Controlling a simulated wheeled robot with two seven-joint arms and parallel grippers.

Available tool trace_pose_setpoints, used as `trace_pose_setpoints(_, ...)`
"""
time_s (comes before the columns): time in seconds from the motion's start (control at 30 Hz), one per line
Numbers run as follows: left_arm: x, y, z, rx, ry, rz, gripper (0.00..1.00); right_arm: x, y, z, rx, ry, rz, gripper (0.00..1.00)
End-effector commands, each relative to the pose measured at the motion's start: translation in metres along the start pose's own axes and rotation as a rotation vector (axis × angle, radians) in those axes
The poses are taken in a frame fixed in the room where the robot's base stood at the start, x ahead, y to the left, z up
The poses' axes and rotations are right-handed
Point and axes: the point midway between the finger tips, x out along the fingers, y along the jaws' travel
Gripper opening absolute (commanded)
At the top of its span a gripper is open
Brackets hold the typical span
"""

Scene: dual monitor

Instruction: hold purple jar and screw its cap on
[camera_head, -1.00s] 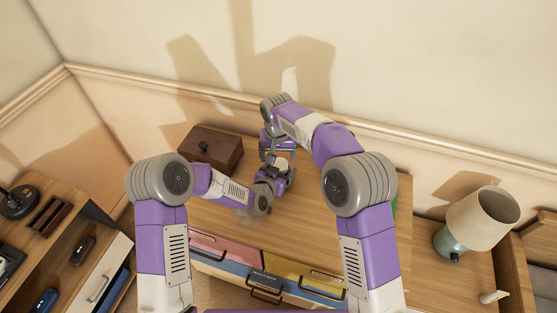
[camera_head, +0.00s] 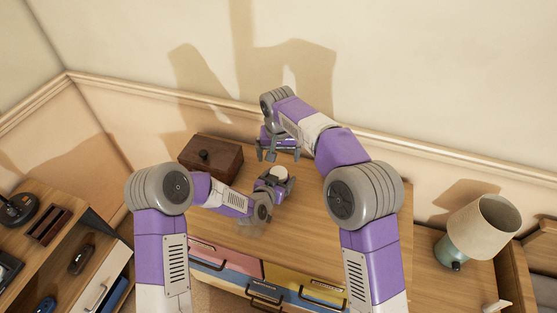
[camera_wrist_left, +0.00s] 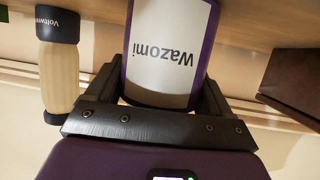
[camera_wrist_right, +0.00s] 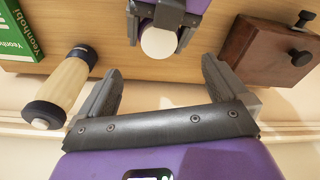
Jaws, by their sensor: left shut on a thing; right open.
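The purple jar (camera_wrist_left: 168,50) has a white label reading "Wazomi". My left gripper (camera_head: 273,184) is shut around its side, with a finger on each side in the left wrist view (camera_wrist_left: 164,100). A round white top, which looks like the cap (camera_wrist_right: 158,43), shows on the held jar in the right wrist view; it also shows in the head view (camera_head: 279,173). I cannot tell how tightly it sits. My right gripper (camera_head: 277,156) is open and empty, behind and apart from the jar. Its spread fingers also show in the right wrist view (camera_wrist_right: 160,80).
A dark brown box with a knob (camera_head: 211,158) stands at the desk's back left. A wooden bottle with dark ends (camera_wrist_right: 62,85) and a green box (camera_wrist_right: 20,35) stand on the other side. A lamp (camera_head: 478,225) is far right. The desk front (camera_head: 300,240) is clear.

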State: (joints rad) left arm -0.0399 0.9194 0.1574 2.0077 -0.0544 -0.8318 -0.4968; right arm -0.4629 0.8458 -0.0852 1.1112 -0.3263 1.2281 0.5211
Motion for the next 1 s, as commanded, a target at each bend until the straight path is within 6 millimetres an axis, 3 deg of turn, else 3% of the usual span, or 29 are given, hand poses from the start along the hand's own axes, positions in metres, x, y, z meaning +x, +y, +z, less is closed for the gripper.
trace_pose_setpoints(0.2,0.000,0.000,-0.001,0.000,0.002,-0.001,0.00,-0.048,-0.001,-0.001,0.001,0.004,-0.001,1.00)
trace_pose_setpoints(0.4,0.000,0.000,-0.001,0.000,0.002,0.000,0.00,-0.075,0.000,0.000,0.000,0.001,0.000,1.00)
trace_pose_setpoints(0.8,0.000,0.000,-0.001,0.000,0.002,0.000,0.00,-0.082,0.000,0.000,0.000,-0.001,0.000,1.00)
trace_pose_setpoints(0.83,0.000,0.000,-0.001,0.000,0.002,0.000,0.86,-0.082,0.000,0.000,0.000,-0.001,0.000,1.00)
trace_pose_setpoints(0.93,0.000,0.000,-0.001,0.000,0.001,0.000,1.00,-0.081,0.000,0.000,0.000,-0.001,0.000,1.00)
trace_pose_setpoints(1.0,0.000,0.000,-0.001,0.000,0.001,0.000,1.00,-0.081,0.000,0.000,0.000,-0.001,0.000,1.00)
